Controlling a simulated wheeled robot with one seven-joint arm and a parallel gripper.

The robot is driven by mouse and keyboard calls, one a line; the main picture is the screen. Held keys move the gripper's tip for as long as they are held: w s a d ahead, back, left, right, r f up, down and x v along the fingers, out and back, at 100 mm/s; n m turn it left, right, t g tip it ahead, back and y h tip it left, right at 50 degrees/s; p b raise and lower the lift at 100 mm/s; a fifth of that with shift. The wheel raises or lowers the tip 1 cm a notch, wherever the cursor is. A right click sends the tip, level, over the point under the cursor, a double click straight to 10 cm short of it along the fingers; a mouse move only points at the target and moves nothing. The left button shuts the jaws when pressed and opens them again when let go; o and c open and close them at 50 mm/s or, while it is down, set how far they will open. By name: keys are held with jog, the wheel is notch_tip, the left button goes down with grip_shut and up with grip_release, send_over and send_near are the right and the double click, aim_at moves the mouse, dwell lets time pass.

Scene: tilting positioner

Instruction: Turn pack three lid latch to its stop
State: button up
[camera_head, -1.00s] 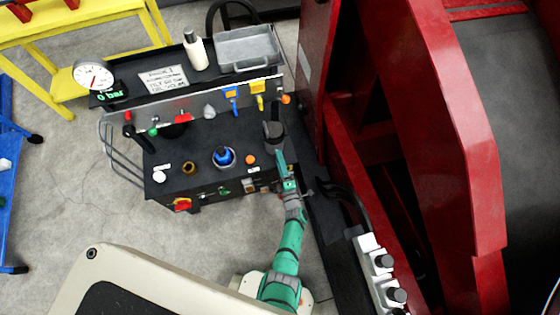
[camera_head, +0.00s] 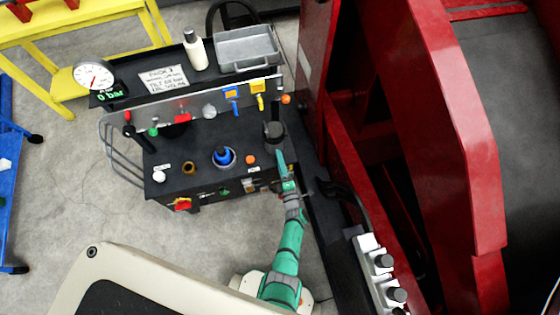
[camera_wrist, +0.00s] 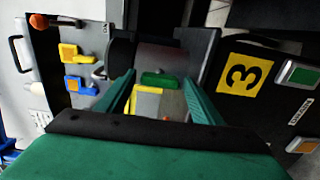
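In the wrist view, the two green fingers of my gripper (camera_wrist: 160,98) stand apart, with a visible gap between them. Between them and beyond shows a small green bar (camera_wrist: 158,80), which may be the lid latch, above a yellow-edged plate (camera_wrist: 147,103). I see no contact with either finger. A yellow label with a black 3 (camera_wrist: 243,75) is to the right of the fingers. In the head view, my gripper (camera_head: 282,160) is at the right front edge of the black console (camera_head: 205,150). The latch cannot be made out there.
The console carries a blue knob (camera_head: 223,156), yellow and blue valve handles (camera_head: 257,95) and a gauge (camera_head: 93,76) reading 0 bar. A card headed pack 3 (camera_head: 163,78) lies behind. The red machine frame (camera_head: 440,120) stands close on the right.

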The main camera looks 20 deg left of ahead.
dwell(0.3)
jog(key=m, duration=0.4)
jog(key=shift+s+a+f+m, duration=0.1)
jog(key=shift+m, duration=0.2)
jog(key=m, duration=0.3)
jog(key=shift+m, duration=0.3)
jog(key=m, duration=0.4)
jog(key=shift+m, duration=0.4)
jog(key=m, duration=0.4)
jog(key=shift+m, duration=0.3)
jog(key=v, duration=1.1)
jog(key=s+d+r+m+t+h, duration=0.1)
jog(key=s+d+r+m+h, duration=0.1)
jog(key=s+r, duration=0.5)
jog(key=s+d+r+m+h, duration=0.1)
jog(key=s+d+r+h, duration=0.3)
jog(key=s+d+r, duration=0.3)
jog(key=shift+s+d+r+m+t+h, duration=0.3)
jog(key=shift+s+d+m+t+h, duration=0.1)
jog(key=shift+s, duration=0.25)
